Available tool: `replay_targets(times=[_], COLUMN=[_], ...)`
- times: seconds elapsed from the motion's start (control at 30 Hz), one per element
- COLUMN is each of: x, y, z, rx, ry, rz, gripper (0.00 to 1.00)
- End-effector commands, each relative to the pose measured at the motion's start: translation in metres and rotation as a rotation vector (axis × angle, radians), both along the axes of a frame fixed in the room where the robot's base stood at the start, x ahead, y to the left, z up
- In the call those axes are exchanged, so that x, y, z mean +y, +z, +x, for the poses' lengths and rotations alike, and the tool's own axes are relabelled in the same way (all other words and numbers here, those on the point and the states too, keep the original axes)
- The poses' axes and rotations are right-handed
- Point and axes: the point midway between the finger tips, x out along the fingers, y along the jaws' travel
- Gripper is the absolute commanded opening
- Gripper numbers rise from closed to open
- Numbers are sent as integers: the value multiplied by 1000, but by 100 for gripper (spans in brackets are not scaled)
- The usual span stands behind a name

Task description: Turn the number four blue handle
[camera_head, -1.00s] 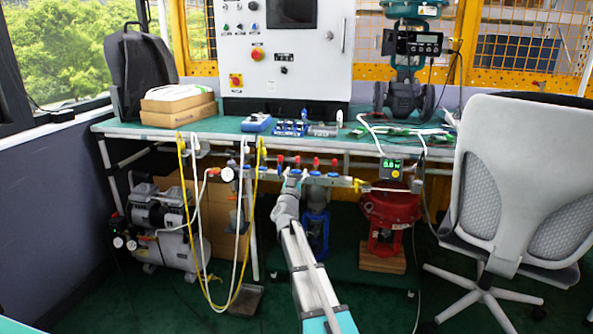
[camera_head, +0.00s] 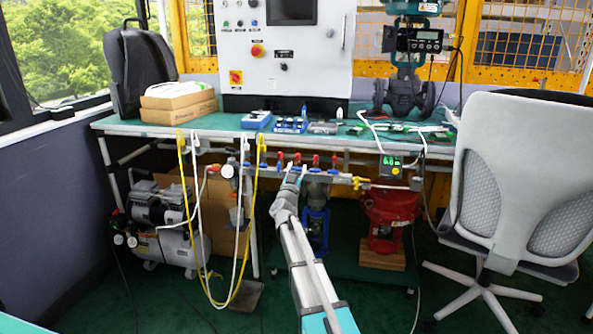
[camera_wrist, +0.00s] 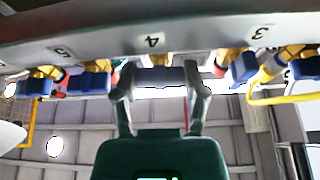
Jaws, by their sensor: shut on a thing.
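The number four blue handle (camera_wrist: 160,74) is in the wrist view, under the label 4 (camera_wrist: 153,40) on a grey rail. It lies level across the picture below a brass fitting. My gripper (camera_wrist: 161,80) is shut on it, one finger at each end. In the head view my gripper (camera_head: 293,177) is at the valve row under the bench front. It hides the held handle there.
Other blue handles flank it in the wrist view, one by the label 3 (camera_wrist: 243,66) and one by the label 5 (camera_wrist: 88,82). A yellow hose (camera_wrist: 283,99) is at right. A red actuator (camera_head: 391,222) and an office chair (camera_head: 520,190) stand right in the head view.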

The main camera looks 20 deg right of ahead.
Motion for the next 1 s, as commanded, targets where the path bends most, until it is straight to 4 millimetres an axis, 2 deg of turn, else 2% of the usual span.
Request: replay_targets(times=[0.3,0.67,0.7,0.77,1.0], x=[0,0,0,0,0], y=[1,0,0,0,0], z=[1,0,0,0,0], rx=[-148,-171,-170,-169,-169], ry=[0,0,0,0,-1], rz=[242,276,275,276,275], gripper=[9,9,60,71,71])
